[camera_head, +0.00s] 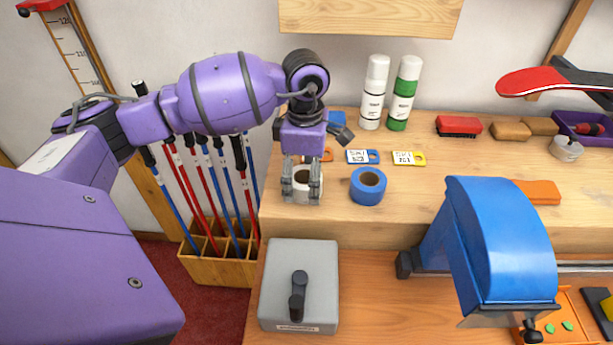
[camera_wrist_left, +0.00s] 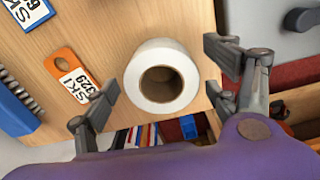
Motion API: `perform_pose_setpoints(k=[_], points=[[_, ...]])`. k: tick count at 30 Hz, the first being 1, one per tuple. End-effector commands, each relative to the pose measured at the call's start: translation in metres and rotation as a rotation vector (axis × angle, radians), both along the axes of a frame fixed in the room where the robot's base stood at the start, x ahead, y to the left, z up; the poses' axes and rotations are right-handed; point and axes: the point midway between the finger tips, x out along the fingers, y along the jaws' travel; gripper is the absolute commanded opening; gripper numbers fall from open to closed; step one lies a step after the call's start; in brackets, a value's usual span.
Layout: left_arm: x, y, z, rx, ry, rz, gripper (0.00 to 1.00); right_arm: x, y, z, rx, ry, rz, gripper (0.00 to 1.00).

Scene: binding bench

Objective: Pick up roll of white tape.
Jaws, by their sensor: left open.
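The roll of white tape (camera_head: 302,192) lies flat on the wooden bench near its left end, beside a roll of blue tape (camera_head: 368,186). In the left wrist view the white roll (camera_wrist_left: 140,76) shows from above, with its brown core hole near the middle. My left gripper (camera_head: 301,188) points down over the white roll. It is open, with one finger on each side of the roll; in the left wrist view, gaps show between the fingers (camera_wrist_left: 165,82) and the roll. The fingers partly hide the roll in the head view. My right gripper is not in view.
Ski tags (camera_head: 363,157) lie behind the rolls, with a white bottle (camera_head: 374,92) and a green-and-white bottle (camera_head: 404,93) farther back. A grey box (camera_head: 299,270) with a black handle sits in front.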

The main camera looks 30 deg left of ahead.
Motion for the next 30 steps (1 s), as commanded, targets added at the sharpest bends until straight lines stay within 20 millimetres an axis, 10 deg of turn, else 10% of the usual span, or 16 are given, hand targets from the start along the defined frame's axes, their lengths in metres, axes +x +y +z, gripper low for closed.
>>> perform_pose_setpoints(k=[11,20,30], points=[[0.0002,0.0002,-0.0129,0.0,0.0,-0.001,0.79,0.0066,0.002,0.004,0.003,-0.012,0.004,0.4],[0.0003,0.0001,-0.0126,0.0,-0.001,0.0,0.39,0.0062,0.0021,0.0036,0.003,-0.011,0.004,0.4],[0.0007,0.0002,-0.0094,-0.001,-0.001,0.0,0.38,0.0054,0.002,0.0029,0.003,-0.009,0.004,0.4]])
